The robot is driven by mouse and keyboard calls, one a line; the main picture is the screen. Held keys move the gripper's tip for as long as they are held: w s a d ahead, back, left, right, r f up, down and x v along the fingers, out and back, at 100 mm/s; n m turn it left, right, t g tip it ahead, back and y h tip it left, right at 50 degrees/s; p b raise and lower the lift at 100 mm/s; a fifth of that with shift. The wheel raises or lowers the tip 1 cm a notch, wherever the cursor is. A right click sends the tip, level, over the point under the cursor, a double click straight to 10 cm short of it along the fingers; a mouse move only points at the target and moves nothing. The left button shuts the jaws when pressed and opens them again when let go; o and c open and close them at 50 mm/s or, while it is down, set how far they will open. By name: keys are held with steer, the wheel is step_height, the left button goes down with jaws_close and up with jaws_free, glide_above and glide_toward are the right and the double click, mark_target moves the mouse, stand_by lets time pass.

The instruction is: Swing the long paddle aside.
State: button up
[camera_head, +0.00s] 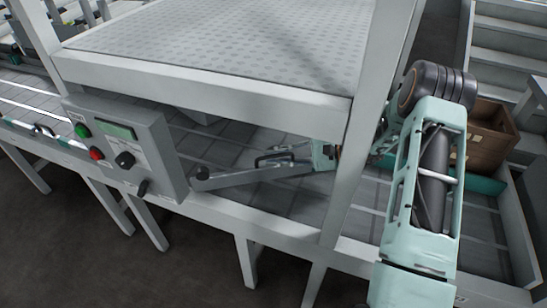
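The long paddle (240,178) is a grey bar lying low across the belt under the raised platform. Its rounded left end is near the control box, and it runs right towards the post. A dark handle-like loop (274,159) shows just above its middle. My arm comes in from the right, behind the post. My gripper (311,155) is at the paddle's right part, with its teal and dark parts partly hidden by the post. I cannot tell whether its fingers touch the paddle or are open or shut.
A control box (128,143) with green and red buttons and a black knob stands left of the paddle. The white post (366,130) and platform edge (200,88) frame the opening. A brown crate (490,135) sits behind my arm. The belt around the paddle looks clear.

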steer(key=shift+a, duration=0.25)
jaws_close()
steer(key=shift+s+d+m+t+h+p, duration=0.1)
steer(key=shift+s+m+t+h+p, duration=0.15)
steer(key=shift+s+m+t, duration=0.8)
steer(key=shift+s+d+m+t+h+p, duration=0.15)
steer(key=shift+s+m+t+p, duration=0.2)
steer(key=shift+s+t, duration=0.8)
steer(key=shift+s+f+g, duration=0.1)
steer(key=shift+s+g, duration=0.3)
jaws_free()
